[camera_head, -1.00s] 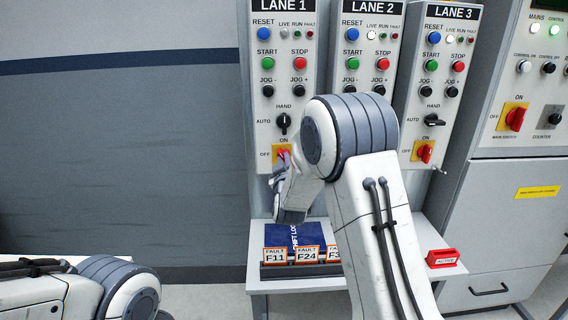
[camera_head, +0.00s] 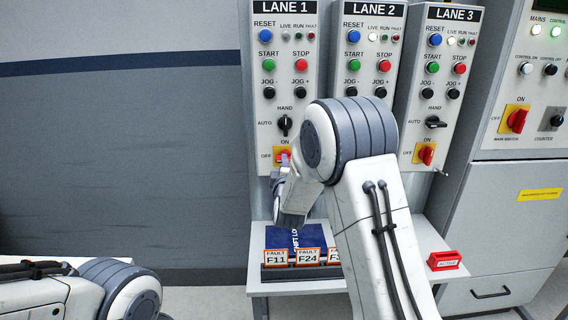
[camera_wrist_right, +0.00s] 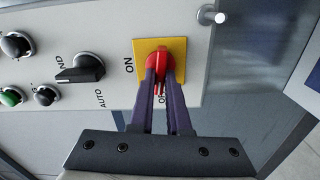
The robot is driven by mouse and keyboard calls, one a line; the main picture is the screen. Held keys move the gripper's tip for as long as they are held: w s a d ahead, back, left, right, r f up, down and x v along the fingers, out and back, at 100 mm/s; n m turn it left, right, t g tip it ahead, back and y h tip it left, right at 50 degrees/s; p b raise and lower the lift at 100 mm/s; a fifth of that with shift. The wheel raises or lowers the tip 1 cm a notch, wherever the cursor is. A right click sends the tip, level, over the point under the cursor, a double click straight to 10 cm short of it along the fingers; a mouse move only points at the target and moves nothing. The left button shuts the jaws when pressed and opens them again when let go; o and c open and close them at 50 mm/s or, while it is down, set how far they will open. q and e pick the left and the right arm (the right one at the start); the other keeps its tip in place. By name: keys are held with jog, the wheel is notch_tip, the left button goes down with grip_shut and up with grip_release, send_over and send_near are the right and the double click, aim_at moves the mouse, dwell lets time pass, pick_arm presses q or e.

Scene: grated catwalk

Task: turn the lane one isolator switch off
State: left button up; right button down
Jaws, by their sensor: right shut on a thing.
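The lane one isolator switch is a red handle on a yellow plate (camera_head: 278,162) at the bottom of the LANE 1 panel (camera_head: 263,110). My right gripper (camera_head: 284,160) is at it, mostly hidden behind my own wrist in the head view. In the right wrist view the two dark fingers (camera_wrist_right: 160,80) are shut on the red handle (camera_wrist_right: 158,62). The handle lies along the line toward the OFF mark, turned from the ON mark at the plate's left in that view. A finger partly covers the OFF mark. My left arm shows at lower left; its gripper is out of view.
The LANE 2 panel (camera_head: 352,75) and LANE 3 panel (camera_head: 440,90) stand to the right. Lane one's black selector knob (camera_head: 285,123) is just above the switch. A shelf (camera_head: 405,270) below carries fault cards (camera_head: 307,257) and a red block (camera_head: 443,260).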

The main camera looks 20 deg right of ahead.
jog(key=shift+n, duration=0.7)
jog(key=shift+f, duration=0.1)
jog(key=c, duration=0.9)
grip_release()
jog(key=shift+a, duration=0.1)
jog(key=b+v, duration=0.1)
jog(key=v, duration=0.9)
jog(key=shift+s, duration=0.3)
jog(key=shift+a, duration=0.1)
